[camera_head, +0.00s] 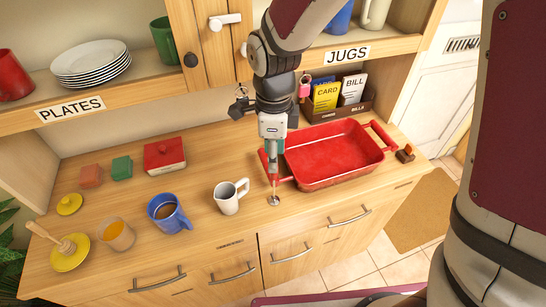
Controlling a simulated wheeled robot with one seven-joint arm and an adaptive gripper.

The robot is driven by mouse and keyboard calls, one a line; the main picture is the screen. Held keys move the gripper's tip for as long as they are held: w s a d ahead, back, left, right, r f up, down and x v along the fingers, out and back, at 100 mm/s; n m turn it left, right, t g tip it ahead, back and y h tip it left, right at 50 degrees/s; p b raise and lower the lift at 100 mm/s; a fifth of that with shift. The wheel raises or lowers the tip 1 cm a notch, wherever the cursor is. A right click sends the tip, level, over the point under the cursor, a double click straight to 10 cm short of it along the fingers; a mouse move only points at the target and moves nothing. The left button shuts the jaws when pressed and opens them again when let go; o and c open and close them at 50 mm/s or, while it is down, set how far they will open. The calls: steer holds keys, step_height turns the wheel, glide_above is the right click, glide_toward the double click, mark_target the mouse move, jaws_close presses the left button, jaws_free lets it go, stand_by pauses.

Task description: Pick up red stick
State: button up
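A thin reddish stick (274,190) appears to stand upright on a small round metal disc (273,201) on the counter, just left of the red tray. My gripper (273,174) points down right above it, beside the tray's left handle. The fingertips overlap the stick's upper end and the handle in this view. The fingers look close together, but I cannot tell whether they touch or grip the stick.
The red tray (337,126) stands close on the right. A white mug (229,204) stands close on the left, then a blue mug (179,225) and a glass (118,242). A shelf (150,88) overhangs the counter's back. The counter's front strip is clear.

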mark_target(274, 177)
steer(key=shift+w+f+p, duration=0.1)
steer(key=shift+f+p, duration=0.45)
steer(key=shift+f, duration=3.3)
jaws_close()
